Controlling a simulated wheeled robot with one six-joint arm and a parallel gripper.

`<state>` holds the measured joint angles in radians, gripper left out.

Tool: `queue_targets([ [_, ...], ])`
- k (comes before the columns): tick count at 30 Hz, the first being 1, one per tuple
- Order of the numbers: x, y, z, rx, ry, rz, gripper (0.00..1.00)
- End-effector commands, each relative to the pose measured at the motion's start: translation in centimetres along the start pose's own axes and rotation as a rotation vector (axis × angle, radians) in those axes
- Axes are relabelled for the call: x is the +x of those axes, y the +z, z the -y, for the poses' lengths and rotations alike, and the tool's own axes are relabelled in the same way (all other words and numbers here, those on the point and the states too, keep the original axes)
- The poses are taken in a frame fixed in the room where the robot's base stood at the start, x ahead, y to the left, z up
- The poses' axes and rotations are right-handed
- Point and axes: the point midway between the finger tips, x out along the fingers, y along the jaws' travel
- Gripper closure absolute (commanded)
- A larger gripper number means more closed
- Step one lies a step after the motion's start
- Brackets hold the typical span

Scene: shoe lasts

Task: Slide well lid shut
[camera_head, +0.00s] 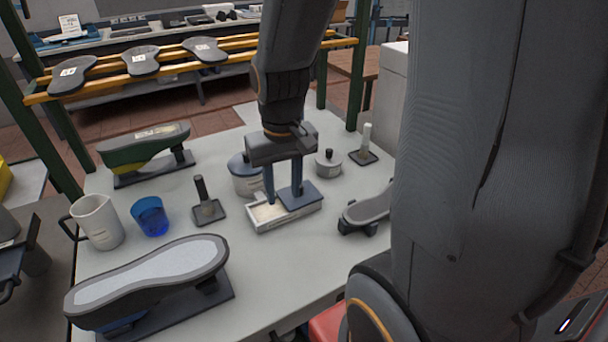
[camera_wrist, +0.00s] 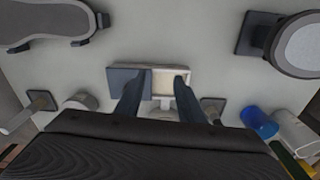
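A small white rectangular well (camera_head: 290,219) stands on the grey table, and its open part shows a pale inside. A flat blue-grey lid (camera_head: 305,196) covers its right part in the head view; in the wrist view the lid (camera_wrist: 124,80) covers the left part. My gripper (camera_head: 284,197) points down over the well, its two dark blue fingers apart with nothing between them. In the wrist view the gripper (camera_wrist: 163,79) has one fingertip by the lid's inner edge and the other over the open part's far end. Whether a finger touches the lid I cannot tell.
A lidded pot (camera_head: 242,180) stands close behind the well, and a small round jar (camera_head: 328,164) behind right. A dark upright handle on a stand (camera_head: 208,209) is at left, with a blue cup (camera_head: 149,217) beyond. A shoe last (camera_head: 368,209) lies to the right.

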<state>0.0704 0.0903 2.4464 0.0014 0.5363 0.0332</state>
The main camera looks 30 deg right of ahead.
Motion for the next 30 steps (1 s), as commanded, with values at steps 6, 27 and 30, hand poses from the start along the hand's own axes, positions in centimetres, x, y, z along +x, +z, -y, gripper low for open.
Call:
queue_targets([
  [6, -2.4, -5.2, -4.9, 0.178, 0.009, 0.057, 0.65],
  [27, 4.6, -5.3, -6.0, 0.213, 0.010, 0.070, 0.65],
  [30, 5.0, -5.3, -6.0, 0.213, 0.010, 0.069, 0.65],
])
